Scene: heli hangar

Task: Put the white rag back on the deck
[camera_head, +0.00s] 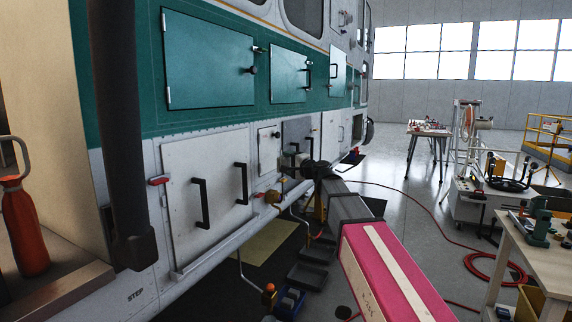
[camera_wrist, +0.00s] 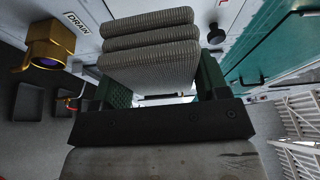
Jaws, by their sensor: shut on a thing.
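The white rag (camera_wrist: 150,45) is a folded stack of ribbed, greyish-white cloth in the wrist view. My gripper (camera_wrist: 160,78) is shut on it, with a green finger at each side and the layers sticking out beyond the fingers. In the head view my gripper (camera_head: 294,160) is small, at the far end of my arm, close to the helicopter's lower side by a dark opening (camera_head: 298,131). The rag is hard to make out there. I cannot tell which surface is the deck.
The helicopter's white and green side (camera_head: 205,185) runs along the left, with black handles. A brass drain fitting (camera_wrist: 48,45) sticks out near my gripper. Trays (camera_head: 308,276) lie on the floor below. A workbench (camera_head: 530,250) and a red hose (camera_head: 490,268) are at right.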

